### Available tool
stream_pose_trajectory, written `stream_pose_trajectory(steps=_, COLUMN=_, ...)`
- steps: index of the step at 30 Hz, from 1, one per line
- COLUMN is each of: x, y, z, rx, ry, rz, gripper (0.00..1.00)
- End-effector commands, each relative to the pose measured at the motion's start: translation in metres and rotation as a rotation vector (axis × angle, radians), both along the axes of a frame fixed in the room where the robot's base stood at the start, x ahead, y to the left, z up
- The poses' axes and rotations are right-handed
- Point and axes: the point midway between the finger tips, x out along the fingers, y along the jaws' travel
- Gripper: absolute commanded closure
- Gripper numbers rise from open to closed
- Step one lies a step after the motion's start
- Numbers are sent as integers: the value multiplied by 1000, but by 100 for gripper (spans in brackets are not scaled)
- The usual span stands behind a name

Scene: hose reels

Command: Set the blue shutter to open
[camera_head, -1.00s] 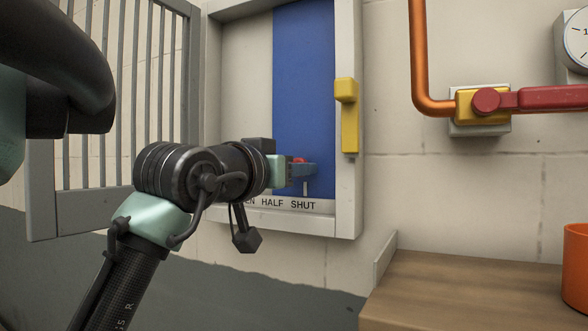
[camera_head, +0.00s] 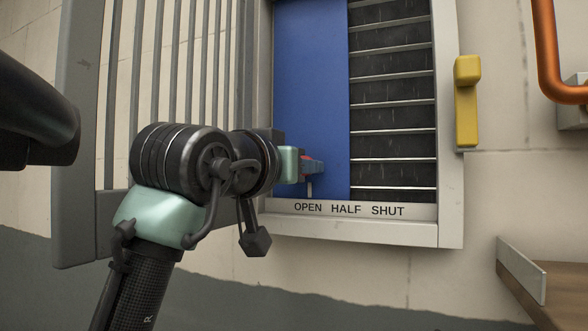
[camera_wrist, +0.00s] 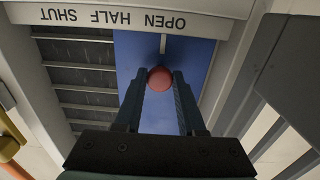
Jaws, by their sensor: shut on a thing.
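The blue shutter (camera_head: 312,70) covers the left part of the framed opening and leaves dark slats (camera_head: 393,95) bare on its right. Its white pointer (camera_head: 309,189) stands over the word OPEN on the label strip (camera_head: 350,209). In the wrist view the pointer (camera_wrist: 163,43) also lines up with OPEN. My gripper (camera_head: 314,167) is shut on the red knob (camera_wrist: 160,79) of the shutter, with one finger on each side. In the head view the fingers hide most of the knob.
A grey barred gate (camera_head: 75,130) stands open on the left, close to my arm. A yellow handle (camera_head: 466,105) is on the right of the frame. An orange pipe (camera_head: 548,50) runs down at the far right, above a wooden surface (camera_head: 550,300).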

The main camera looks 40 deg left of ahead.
Motion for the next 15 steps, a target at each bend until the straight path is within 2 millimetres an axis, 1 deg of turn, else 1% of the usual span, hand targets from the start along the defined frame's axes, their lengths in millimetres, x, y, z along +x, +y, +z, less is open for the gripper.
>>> stream_pose_trajectory(steps=1, x=-3, y=9, z=0, rx=-4, ry=-3, rz=20, gripper=100)
stream_pose_trajectory(steps=9, x=-4, y=10, z=0, rx=-3, ry=-3, rz=22, gripper=100)
stream_pose_trajectory(steps=10, x=-4, y=10, z=0, rx=-3, ry=-3, rz=22, gripper=59)
stream_pose_trajectory(steps=12, x=-4, y=10, z=0, rx=-3, ry=-3, rz=21, gripper=47)
stream_pose_trajectory(steps=15, x=-4, y=9, z=0, rx=-4, ry=-2, rz=19, gripper=31)
